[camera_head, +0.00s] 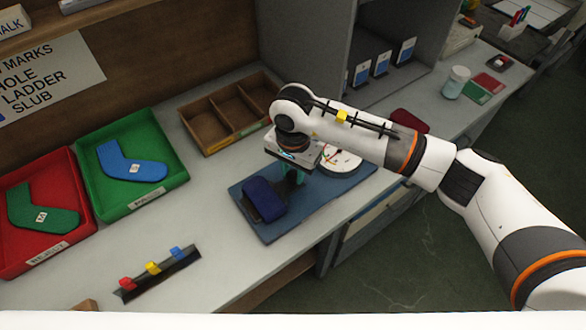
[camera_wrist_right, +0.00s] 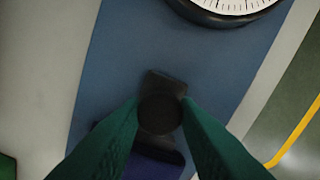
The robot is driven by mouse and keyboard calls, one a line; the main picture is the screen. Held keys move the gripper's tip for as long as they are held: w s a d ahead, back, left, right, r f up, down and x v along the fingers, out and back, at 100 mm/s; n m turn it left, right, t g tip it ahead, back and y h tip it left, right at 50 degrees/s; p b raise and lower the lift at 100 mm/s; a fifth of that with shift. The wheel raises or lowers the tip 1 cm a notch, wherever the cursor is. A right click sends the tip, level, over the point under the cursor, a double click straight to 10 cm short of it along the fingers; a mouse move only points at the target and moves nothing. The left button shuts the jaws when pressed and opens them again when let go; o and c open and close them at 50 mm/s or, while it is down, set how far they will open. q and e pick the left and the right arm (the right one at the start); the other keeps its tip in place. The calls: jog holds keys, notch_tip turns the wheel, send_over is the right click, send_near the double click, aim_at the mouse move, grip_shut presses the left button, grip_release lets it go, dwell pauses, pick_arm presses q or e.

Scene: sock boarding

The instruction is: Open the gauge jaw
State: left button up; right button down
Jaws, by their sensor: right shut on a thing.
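My right gripper (camera_head: 293,175) points down over a blue board (camera_head: 300,218). In the right wrist view its green fingertips (camera_wrist_right: 160,112) are closed on both sides of a dark round knob (camera_wrist_right: 160,114). A dark block (camera_wrist_right: 165,83) shows just beyond the knob. The gauge's white round dial (camera_head: 343,160) lies behind the gripper on the board, and its black rim also shows in the right wrist view (camera_wrist_right: 222,18). A dark navy piece (camera_head: 264,199) lies on the board beside the gripper, partly hidden under the fingers in the wrist view. My left gripper is out of view.
A green tray (camera_head: 127,207) with a blue sock shape and a red tray (camera_head: 35,258) with a green one stand at left. A wooden divided box (camera_head: 205,128) is behind. A rack with coloured clips (camera_head: 155,275) sits in front. The bench's front edge is right of the board.

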jog(key=w+d+b, duration=0.2)
jog(key=d, duration=0.1)
jog(key=shift+w+d+f+b, duration=0.15)
jog(key=shift+w+d+b, duration=0.1)
jog(key=shift+w+b, duration=0.15)
jog(key=shift+w+d, duration=0.1)
jog(key=shift+d, duration=0.15)
jog(key=shift+r, duration=0.2)
jog(key=c, duration=1.1)
grip_release()
notch_tip(320, 180, up, 12)
jog(key=shift+b, duration=0.95)
